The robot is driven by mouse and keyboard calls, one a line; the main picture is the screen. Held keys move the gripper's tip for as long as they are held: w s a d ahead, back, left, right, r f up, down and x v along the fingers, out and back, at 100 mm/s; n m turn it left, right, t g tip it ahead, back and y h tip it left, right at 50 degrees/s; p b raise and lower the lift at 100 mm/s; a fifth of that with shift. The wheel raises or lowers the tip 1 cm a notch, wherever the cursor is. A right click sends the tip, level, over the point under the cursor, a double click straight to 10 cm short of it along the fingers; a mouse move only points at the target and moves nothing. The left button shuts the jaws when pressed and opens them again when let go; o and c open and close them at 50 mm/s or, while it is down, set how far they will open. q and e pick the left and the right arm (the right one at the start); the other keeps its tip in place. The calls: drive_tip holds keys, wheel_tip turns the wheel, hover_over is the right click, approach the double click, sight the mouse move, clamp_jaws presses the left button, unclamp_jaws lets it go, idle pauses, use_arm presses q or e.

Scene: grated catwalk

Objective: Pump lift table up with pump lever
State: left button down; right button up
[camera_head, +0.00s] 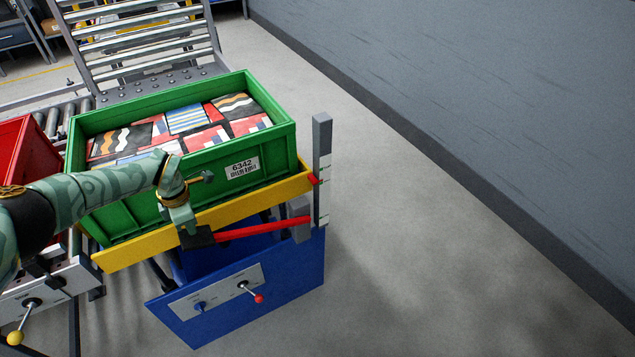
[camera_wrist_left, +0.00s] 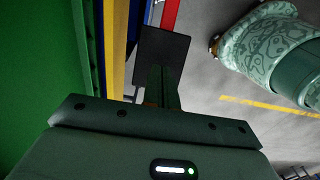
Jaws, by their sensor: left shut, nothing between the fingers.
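The lift table has a yellow top frame (camera_head: 255,200) over a blue base (camera_head: 290,280). Its red pump lever (camera_head: 262,230) runs from a grey block at the right to a black end pad (camera_head: 200,238). The lever lies nearly level, just below the yellow frame. My left gripper (camera_head: 187,226) is shut at the black pad, with nothing held. In the left wrist view the pad (camera_wrist_left: 160,55) is directly ahead of the gripper, with the red lever (camera_wrist_left: 170,14) beyond; whether they touch is unclear. My right gripper is out of view.
A green crate (camera_head: 240,184) of patterned packs rests on the table. A grey post (camera_head: 321,135) with a red pointer stands at its right corner. A red-knobbed control (camera_head: 258,298) is on the base. A red crate (camera_head: 30,150) is at left. Floor at right is clear.

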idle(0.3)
use_arm(q)
drive_tip(key=shift+r, duration=0.1)
wheel_tip(320, 180, up, 5)
drive_tip(key=p, duration=0.3)
idle(0.4)
